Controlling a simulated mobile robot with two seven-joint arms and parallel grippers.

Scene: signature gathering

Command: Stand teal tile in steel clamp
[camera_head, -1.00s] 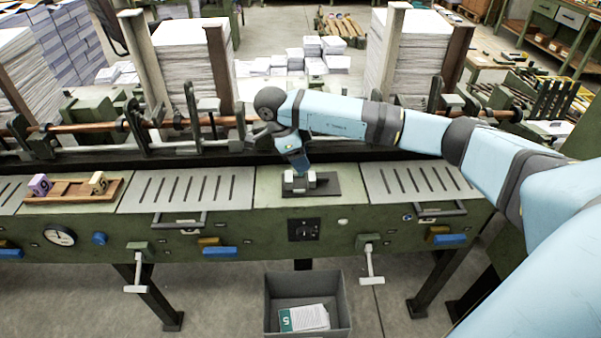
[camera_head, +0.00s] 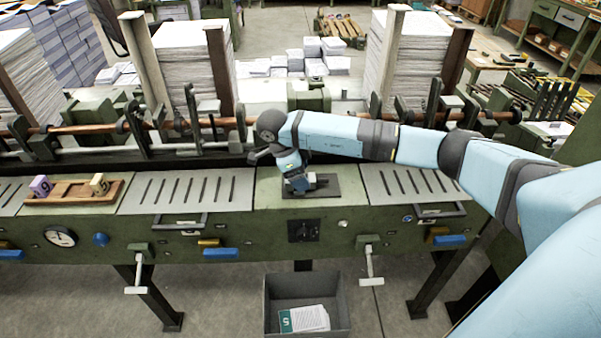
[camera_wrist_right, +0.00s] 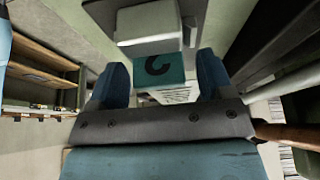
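The teal tile (camera_wrist_right: 160,70), with a dark mark on its face, is between the two blue fingers of my right gripper (camera_wrist_right: 163,75) in the right wrist view. It appears closer to the left finger, with a narrow gap at the right, so I cannot tell whether the fingers grip it. A pale grey block of the steel clamp (camera_wrist_right: 150,25) is just above the tile in that view; contact is unclear. In the head view my right gripper (camera_head: 298,183) is low at the clamp (camera_head: 322,180) and partly hides it; the tile is hidden there. My left gripper is not in view.
A wooden tray (camera_head: 75,194) with a purple tile (camera_head: 41,186) and a beige tile (camera_head: 99,183) lies at the left. Slotted plates (camera_head: 186,190) flank the clamp. A rail with a rod runs behind. A grey bin (camera_head: 340,295) with a booklet stands below.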

